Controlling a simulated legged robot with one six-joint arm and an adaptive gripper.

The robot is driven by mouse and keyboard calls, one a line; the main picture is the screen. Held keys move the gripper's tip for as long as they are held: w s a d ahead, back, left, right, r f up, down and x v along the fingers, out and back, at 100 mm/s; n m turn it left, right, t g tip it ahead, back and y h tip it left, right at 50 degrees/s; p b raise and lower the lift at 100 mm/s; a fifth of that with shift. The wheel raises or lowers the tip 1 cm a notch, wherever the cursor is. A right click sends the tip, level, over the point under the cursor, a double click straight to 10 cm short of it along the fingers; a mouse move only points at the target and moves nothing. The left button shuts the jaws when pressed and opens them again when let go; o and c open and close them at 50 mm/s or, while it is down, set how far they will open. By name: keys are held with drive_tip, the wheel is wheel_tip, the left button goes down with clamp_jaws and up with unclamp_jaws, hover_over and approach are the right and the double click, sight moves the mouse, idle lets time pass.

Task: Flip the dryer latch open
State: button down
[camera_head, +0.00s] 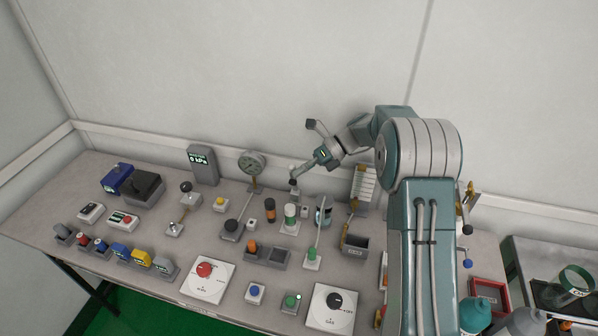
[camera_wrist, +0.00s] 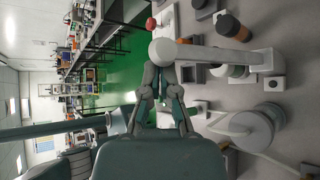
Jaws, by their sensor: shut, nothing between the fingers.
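My gripper (camera_head: 298,172) is shut and empty above the back middle of the bench. It also shows in the wrist view (camera_wrist: 162,78), its fingertips close behind or against a pale round knob (camera_wrist: 162,52); I cannot tell whether they touch. The knob ends a light grey lever arm (camera_wrist: 215,56) that reaches right to a fixture. In the head view, a small grey upright piece (camera_head: 294,187) is just below my fingertips. No label marks the dryer latch, so I cannot tell for certain which part it is.
A green-and-white cylinder (camera_head: 290,214) stands just in front of my gripper. Several switches and buttons crowd the bench. The wall (camera_head: 250,80) is close behind.

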wheel_tip(320, 180, up, 10)
drive_tip(key=shift+f, duration=0.15)
drive_tip(key=shift+s, duration=0.1)
idle(0.6)
